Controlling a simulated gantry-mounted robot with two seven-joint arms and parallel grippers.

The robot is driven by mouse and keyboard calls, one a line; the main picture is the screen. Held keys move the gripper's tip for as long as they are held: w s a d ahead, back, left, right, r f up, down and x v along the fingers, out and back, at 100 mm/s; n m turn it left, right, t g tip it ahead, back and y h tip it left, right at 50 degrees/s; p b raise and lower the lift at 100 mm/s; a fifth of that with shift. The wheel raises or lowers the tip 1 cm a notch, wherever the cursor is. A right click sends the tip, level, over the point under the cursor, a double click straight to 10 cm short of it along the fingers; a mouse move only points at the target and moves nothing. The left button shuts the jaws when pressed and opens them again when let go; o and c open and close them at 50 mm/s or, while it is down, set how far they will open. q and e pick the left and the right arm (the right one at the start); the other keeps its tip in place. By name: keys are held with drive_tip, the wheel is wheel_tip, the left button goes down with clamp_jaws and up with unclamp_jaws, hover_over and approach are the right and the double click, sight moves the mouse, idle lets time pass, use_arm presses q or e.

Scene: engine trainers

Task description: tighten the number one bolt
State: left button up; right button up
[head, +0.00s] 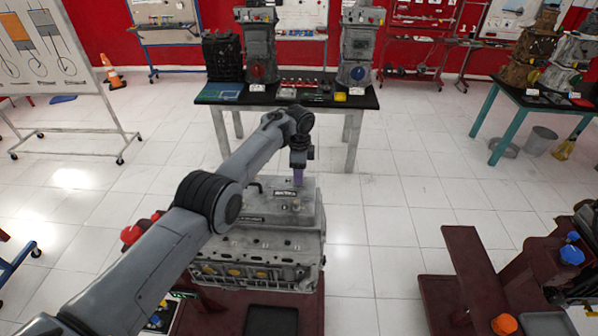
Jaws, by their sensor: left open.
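The grey engine block with its head cover (265,225) stands on a dark red stand in the middle of the head view. My left arm reaches in from the lower left, and my left gripper (298,178) points down over the far right part of the cover. The gripper is open. Its fingertips are small in the picture, and I cannot tell whether they touch the engine. Small bolt heads show on the cover, but I cannot make out which is number one. My right gripper is not in view.
A dark workbench (215,97) with engine trainers and tools stands behind the engine. A dark red stand (474,270) is at the lower right. A whiteboard (52,50) is at the left. White tiled floor lies open between them.

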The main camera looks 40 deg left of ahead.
use_arm(q)
wheel_tip(320, 180, up, 11)
drive_tip(key=shift+f+b, duration=0.15)
drive_tip(key=shift+b, duration=0.3)
idle(0.5)
